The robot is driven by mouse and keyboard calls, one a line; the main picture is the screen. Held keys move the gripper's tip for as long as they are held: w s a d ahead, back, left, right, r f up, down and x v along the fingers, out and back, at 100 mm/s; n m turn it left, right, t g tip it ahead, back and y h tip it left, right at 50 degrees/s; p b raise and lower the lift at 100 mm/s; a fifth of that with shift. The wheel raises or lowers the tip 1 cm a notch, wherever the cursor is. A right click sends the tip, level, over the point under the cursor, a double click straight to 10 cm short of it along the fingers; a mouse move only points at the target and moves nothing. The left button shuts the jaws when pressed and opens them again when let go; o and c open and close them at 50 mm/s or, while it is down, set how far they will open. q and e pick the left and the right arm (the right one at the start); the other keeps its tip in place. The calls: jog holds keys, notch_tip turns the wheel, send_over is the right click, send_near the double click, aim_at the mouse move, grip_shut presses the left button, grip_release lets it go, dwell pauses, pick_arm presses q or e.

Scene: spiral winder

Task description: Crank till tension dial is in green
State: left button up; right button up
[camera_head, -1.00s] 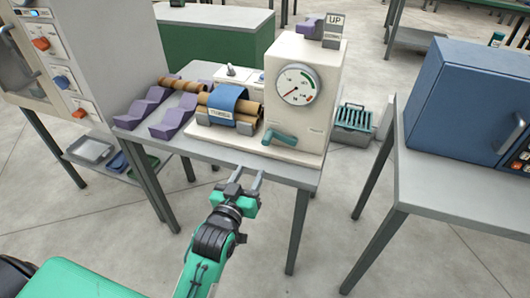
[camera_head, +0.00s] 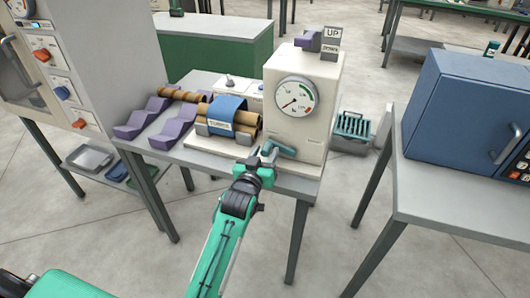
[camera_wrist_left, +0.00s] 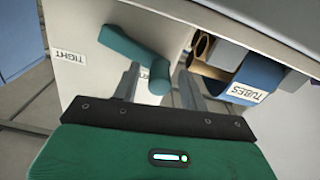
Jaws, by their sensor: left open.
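The cream winder (camera_head: 300,100) stands on the grey table. Its round tension dial (camera_head: 296,96) has a red needle pointing to the lower left, away from the green band at the upper right. The teal crank handle (camera_head: 278,149) is low on the front face; it also shows in the left wrist view (camera_wrist_left: 135,52). My left gripper (camera_head: 262,155) is at the crank. In the left wrist view its open fingers (camera_wrist_left: 160,85) stand on either side of the crank's knob end, with visible gaps. My right gripper is not in view.
A blue wrap labelled TUBES (camera_head: 228,106) sits around brown tubes left of the dial. Purple wavy racks (camera_head: 150,113) stand further left. A purple UP/DOWN switch (camera_head: 312,40) tops the winder. A blue oven (camera_head: 460,100) stands at right.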

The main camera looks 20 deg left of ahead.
pick_arm(q)
jog(key=shift+w, duration=0.15)
grip_shut()
jog(key=shift+r, duration=0.1)
